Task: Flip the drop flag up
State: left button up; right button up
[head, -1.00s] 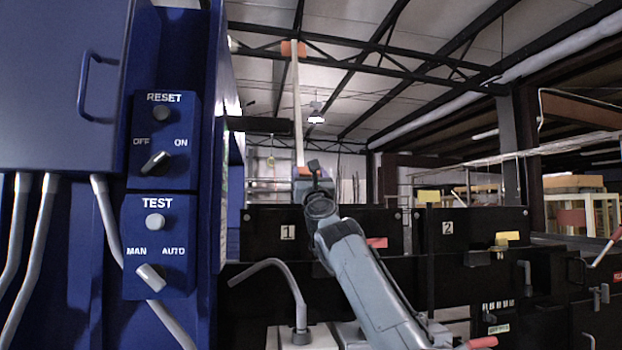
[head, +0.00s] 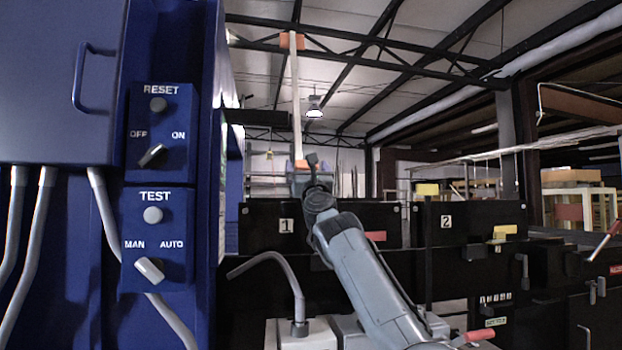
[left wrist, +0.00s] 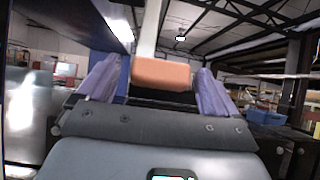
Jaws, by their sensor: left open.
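A tall white pole (head: 295,100) with an orange piece (head: 292,40) at its top stands nearly upright beyond the blue cabinet; it looks like the drop flag. An orange block (left wrist: 161,74) is at its lower end. My left gripper (head: 300,176) is at this lower end, beyond the panel marked 1. In the left wrist view, the open purple fingers of my left gripper (left wrist: 158,85) stand on either side of the orange block, with gaps visible. Whether they touch it is hard to tell. My right gripper is not in view.
The blue cabinet (head: 60,100) with RESET and TEST controls fills the left. Black panels marked 1 (head: 262,230) and 2 (head: 470,222) stand under and beside my arm. A bent grey pipe (head: 290,272) rises in front. Roof beams pass overhead; the space around the pole's middle looks open.

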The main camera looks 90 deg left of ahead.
pick_arm(q)
jog(key=v, duration=1)
jog(key=shift+p, duration=0.3)
jog(key=shift+f, duration=0.15)
